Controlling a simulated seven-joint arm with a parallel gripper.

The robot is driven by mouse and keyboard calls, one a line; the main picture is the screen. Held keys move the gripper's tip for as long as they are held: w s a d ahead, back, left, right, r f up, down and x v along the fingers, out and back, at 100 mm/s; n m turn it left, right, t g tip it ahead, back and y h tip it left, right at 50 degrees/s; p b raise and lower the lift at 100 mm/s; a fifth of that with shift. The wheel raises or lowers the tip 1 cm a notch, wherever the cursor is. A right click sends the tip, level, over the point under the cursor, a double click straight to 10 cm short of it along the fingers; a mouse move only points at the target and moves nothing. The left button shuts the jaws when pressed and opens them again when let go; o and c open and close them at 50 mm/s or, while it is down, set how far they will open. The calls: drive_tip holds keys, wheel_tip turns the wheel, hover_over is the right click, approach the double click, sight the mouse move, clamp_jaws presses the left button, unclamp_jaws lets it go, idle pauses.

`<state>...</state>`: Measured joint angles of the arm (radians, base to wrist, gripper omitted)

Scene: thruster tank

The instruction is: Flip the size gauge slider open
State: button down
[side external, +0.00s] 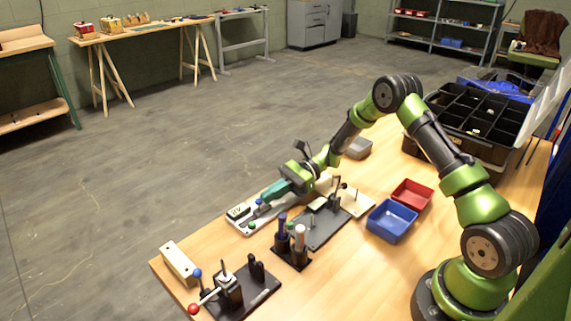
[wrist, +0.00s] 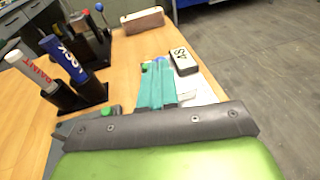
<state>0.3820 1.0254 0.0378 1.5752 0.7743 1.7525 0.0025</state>
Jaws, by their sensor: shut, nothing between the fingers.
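My gripper (side external: 264,197) has teal fingers, shut together and empty, pointing down and left over a pale plate (side external: 247,231). The plate appears to be the size gauge; it carries a dark block with a pale label (side external: 238,212), a green knob (side external: 251,226) and a blue knob (side external: 259,202). In the wrist view the fingers (wrist: 153,70) reach over the plate (wrist: 198,88), with the blue knob (wrist: 159,60) just past the tips and the labelled block (wrist: 184,62) to their right. The fingers hide part of the plate. I cannot tell the slider's position or any contact.
A black holder (side external: 292,255) with blue and white markers stands close by. A dark lever fixture (side external: 240,292) and a wooden block (side external: 180,263) are at the front left. Blue (side external: 391,221) and red (side external: 412,194) bins sit toward my base. Bare wood shows between them.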

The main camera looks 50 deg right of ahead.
drive_tip(key=shift+a, duration=0.4)
drive_tip(key=v, duration=1.4)
drive_tip(key=shift+d, duration=0.45)
drive_tip(key=shift+f, duration=0.1)
drive_tip(key=s+a+r+n+g+h, duration=0.3)
drive_tip(key=a+r+n+h, duration=0.1)
drive_tip(key=a+r, duration=0.25)
drive_tip(key=s+a+r+n+t+h, duration=0.3)
drive_tip(key=s+r+n, duration=0.3)
drive_tip(key=s, duration=0.3)
drive_tip(key=s+a+r+n+t+h, duration=0.4)
drive_tip(key=s+r+n+h, duration=0.2)
drive_tip(key=s, duration=0.3)
